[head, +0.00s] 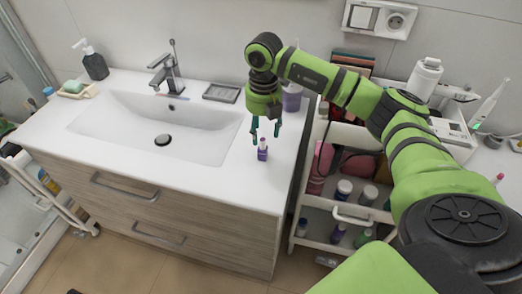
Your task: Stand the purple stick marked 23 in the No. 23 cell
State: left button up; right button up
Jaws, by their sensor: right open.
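A small purple stick (262,154) stands upright on the white countertop, to the right of the sink basin. Its mark is too small to read. My right gripper (265,132) is open and points down just above the stick, with its two fingertips apart on either side of the stick's top. I cannot tell whether they touch it. I cannot make out a cell marked No. 23. My left gripper is not in view.
The white cart (353,213) stands right of the counter, with bottles and jars on its shelves. A lilac cup (292,98) is behind my right gripper. A dark soap dish (221,93) and the faucet (167,72) are at the back. The front counter is clear.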

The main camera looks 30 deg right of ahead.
aim_at(263, 139)
notch_tip(263, 139, down, 6)
jog(key=p, duration=0.3)
jog(key=shift+s, duration=0.1)
jog(key=shift+f+p, duration=0.3)
jog(key=shift+f, duration=0.2)
grip_shut()
